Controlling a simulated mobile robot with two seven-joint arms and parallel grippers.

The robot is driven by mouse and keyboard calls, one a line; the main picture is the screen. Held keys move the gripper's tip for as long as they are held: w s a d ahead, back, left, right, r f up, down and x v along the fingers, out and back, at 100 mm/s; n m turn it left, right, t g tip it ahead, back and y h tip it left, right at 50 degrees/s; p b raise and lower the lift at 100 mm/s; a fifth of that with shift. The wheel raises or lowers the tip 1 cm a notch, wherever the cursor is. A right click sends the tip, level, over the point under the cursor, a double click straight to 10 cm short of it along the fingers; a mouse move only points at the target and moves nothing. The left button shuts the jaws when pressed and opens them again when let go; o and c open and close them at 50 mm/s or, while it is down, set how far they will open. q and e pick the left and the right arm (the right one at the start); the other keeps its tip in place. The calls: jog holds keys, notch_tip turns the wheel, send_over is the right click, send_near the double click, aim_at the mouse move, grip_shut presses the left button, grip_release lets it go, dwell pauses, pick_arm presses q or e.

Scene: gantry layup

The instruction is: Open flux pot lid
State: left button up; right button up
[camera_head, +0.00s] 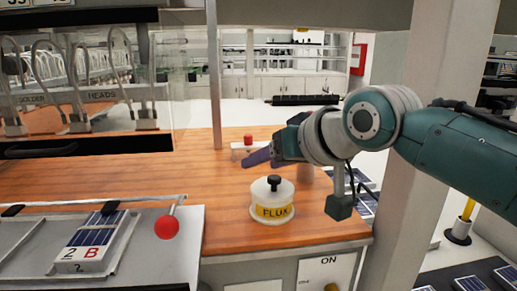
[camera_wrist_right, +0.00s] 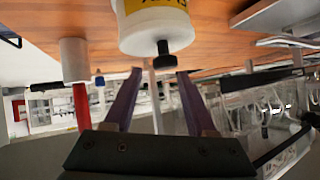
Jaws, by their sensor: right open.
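The flux pot (camera_head: 271,212) is a white round pot with a yellow FLUX label, upright on the wooden bench. Its white lid (camera_head: 263,191) with a black knob (camera_head: 273,181) sits on top, closed. My right gripper (camera_head: 250,157) is above and behind the pot in the head view, its purple fingers pointing left. In the right wrist view the fingers (camera_wrist_right: 159,72) are spread apart and empty, with the black knob (camera_wrist_right: 163,56) seen between and just beyond their tips. The pot (camera_wrist_right: 155,25) shows upside down there. I cannot see my left gripper.
A red-topped button (camera_head: 248,139) on a small white stand is behind my right gripper. A grey post (camera_head: 410,190) stands at right. The bench (camera_head: 225,190) left of the pot is clear.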

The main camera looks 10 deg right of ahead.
jog(key=v, duration=0.8)
